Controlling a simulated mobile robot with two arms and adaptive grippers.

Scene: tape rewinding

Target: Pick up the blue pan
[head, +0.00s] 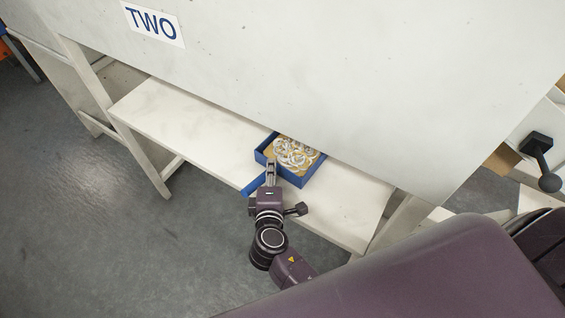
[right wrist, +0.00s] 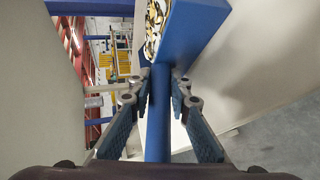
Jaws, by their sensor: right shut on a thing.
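The blue pan (head: 312,170) is a square tray with a blue bar handle (head: 253,186). It sits on the white shelf under the machine and holds several pale rings. My right gripper (head: 271,172) is at the pan's near side, over the handle. In the right wrist view the pan's blue wall (right wrist: 190,32) is at the top and the handle (right wrist: 158,125) runs down between the fingers. My right gripper (right wrist: 159,92) is shut on the handle there. The pan's far edge is partly hidden by the machine panel. My left gripper is not in view.
The white shelf (head: 190,118) is bare to the left of the pan. A large white panel (head: 330,75) marked TWO overhangs the shelf from above. A black ball-ended lever (head: 545,165) sticks out at the right. Grey floor lies in front.

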